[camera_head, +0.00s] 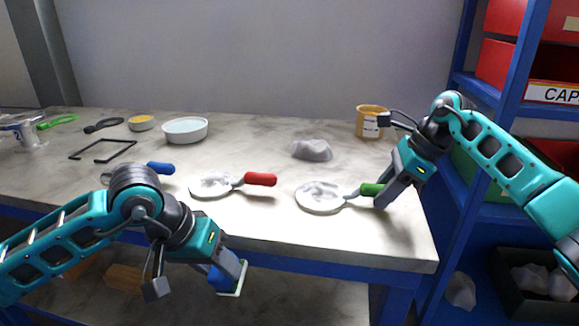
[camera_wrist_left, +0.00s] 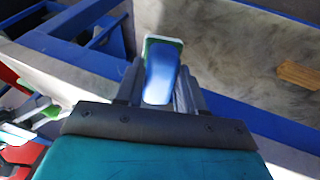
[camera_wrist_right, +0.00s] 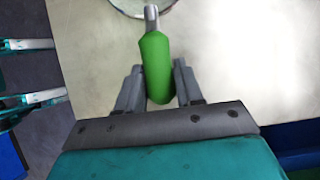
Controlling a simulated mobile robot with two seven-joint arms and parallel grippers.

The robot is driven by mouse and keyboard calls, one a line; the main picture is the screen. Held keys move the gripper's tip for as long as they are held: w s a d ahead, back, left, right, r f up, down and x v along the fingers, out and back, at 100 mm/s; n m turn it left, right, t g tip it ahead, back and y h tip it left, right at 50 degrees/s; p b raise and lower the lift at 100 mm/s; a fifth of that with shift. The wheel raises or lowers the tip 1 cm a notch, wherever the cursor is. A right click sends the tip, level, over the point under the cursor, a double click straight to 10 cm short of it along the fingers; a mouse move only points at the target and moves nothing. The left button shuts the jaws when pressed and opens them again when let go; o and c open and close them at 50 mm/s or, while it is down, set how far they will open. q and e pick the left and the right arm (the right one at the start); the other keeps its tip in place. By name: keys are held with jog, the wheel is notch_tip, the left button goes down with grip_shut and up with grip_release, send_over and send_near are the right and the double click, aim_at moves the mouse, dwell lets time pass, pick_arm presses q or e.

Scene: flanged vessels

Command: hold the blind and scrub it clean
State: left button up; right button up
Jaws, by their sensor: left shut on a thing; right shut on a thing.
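A paddle blind with a green handle (camera_head: 371,189) has its round disc (camera_head: 319,197) low over or on the bench's front right, with pale grey residue on its face. My right gripper (camera_head: 383,198) is shut on the green handle, which also shows between the fingers in the right wrist view (camera_wrist_right: 155,68). My left gripper (camera_head: 226,274) is shut on a scrub brush with a blue handle (camera_wrist_left: 160,76) and a green-and-white head (camera_head: 236,281). It holds the brush in front of the bench edge, left of and apart from the blind.
A red-handled blind (camera_head: 260,179) and a blue-handled one (camera_head: 160,168), partly behind my left arm, lie on the bench. A white bowl (camera_head: 185,130), grey cloth-like lump (camera_head: 312,150) and yellow tub (camera_head: 370,121) stand further back. Blue shelving (camera_head: 513,75) borders the right.

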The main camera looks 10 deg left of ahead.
dwell(0.6)
